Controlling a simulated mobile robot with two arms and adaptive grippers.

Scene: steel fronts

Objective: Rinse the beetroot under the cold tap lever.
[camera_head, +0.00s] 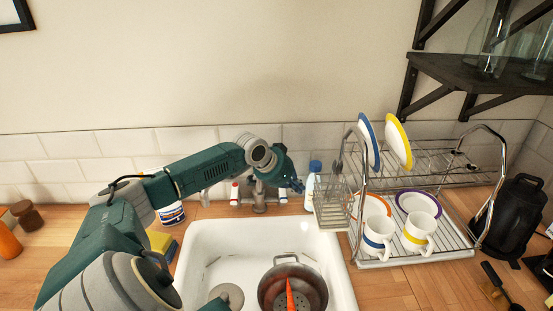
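My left arm reaches in from the left across the back of the sink. Its gripper (292,183) is at the tap (259,197), by the right-hand side where the cold lever (282,196) shows in part. The fingers are small and partly hidden by the wrist, so I cannot tell whether they are open or touching the lever. A red-marked lever (234,193) is on the tap's left. I see no beetroot. A metal colander (313,281) stands in the white sink (346,285) with an orange carrot (290,294) in it. My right gripper is not in view.
A dish rack (435,180) with plates and mugs stands right of the sink. A blue-capped bottle (312,188) is behind the sink, close to my gripper. A sponge (160,241) lies at the left. A dark shelf (485,78) hangs at the upper right.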

